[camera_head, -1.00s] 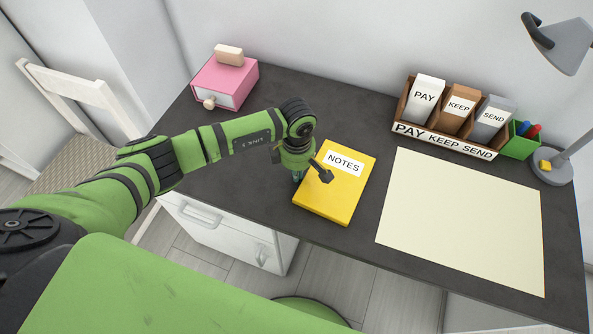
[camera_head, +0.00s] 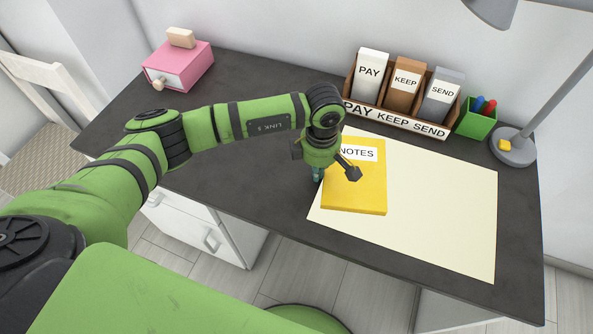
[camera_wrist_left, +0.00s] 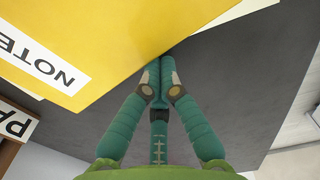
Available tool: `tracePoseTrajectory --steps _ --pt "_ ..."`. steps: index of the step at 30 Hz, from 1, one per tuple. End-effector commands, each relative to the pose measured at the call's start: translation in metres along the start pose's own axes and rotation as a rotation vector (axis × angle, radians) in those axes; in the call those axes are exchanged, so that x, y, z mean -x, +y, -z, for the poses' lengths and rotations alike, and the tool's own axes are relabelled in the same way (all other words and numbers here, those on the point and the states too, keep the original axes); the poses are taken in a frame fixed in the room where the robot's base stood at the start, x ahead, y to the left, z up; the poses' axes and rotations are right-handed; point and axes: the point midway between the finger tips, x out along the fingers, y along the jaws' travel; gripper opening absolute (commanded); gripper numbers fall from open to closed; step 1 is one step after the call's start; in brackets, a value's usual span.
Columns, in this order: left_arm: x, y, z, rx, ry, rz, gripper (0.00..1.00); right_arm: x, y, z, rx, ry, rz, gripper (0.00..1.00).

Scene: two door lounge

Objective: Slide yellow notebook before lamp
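The yellow notebook (camera_head: 355,196), labelled NOTES, lies flat over the left part of the cream desk mat (camera_head: 440,205). In the left wrist view the notebook (camera_wrist_left: 120,40) fills the upper left. My left gripper (camera_head: 317,178) is low at the notebook's left side, partly hidden by my wrist. In the left wrist view its fingers (camera_wrist_left: 160,78) are together with nothing between them, tips at or very near the notebook's edge; contact is unclear. The grey lamp (camera_head: 512,147) stands at the desk's right end, its head cut off above. My right gripper is not in view.
A PAY KEEP SEND rack (camera_head: 395,119) with upright boxes stands along the back, beside a green pen cup (camera_head: 476,122). A pink drawer box (camera_head: 180,68) is at the back left. The mat right of the notebook is clear.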

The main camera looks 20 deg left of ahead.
Motion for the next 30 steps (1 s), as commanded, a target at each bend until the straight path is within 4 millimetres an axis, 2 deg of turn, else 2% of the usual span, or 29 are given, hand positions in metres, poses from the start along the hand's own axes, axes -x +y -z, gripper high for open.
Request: tracePoseTrajectory --steps 1,6,10,18,23,30 --pt "-0.008 0.001 -0.017 -0.004 -0.001 -0.004 0.0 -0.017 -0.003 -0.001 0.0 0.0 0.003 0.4" --pt "-0.008 0.001 -0.063 -0.001 0.001 -0.003 0.0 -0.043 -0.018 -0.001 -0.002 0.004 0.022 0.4" --pt "-0.005 0.001 -0.082 0.001 0.002 -0.002 0.0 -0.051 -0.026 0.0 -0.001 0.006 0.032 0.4" --pt "-0.001 0.0 -0.088 0.004 0.004 0.001 0.0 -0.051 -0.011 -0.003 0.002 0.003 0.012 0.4" --pt "-0.001 0.0 -0.088 0.004 0.004 0.001 0.0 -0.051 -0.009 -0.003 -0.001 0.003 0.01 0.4" --pt "-0.003 0.006 -0.078 0.008 0.005 -0.001 0.0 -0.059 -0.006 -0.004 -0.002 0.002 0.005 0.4"
